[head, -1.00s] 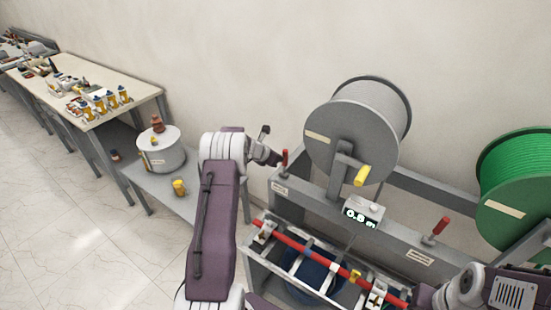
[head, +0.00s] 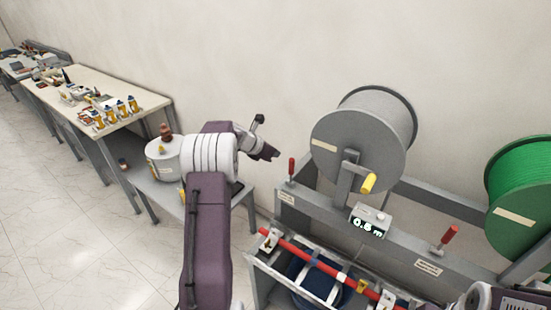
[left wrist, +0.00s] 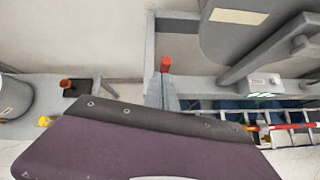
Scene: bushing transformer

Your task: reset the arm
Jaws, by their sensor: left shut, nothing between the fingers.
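My left arm rises from the bottom of the head view, and its left gripper (head: 268,153) is up in the air, left of the grey cable reel (head: 352,135). The gripper is shut and empty, touching nothing. In the left wrist view my purple arm link fills the lower middle. Only a small part of my right arm shows at the bottom right edge of the head view; its gripper is not seen.
A machine frame (head: 325,208) with red handles (head: 291,168), a display (head: 368,222) and a red rod (head: 310,254) stands at the right. A green reel (head: 520,195) is far right. A white pot (head: 163,160) stands behind my left arm. A long table (head: 140,100) is at left.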

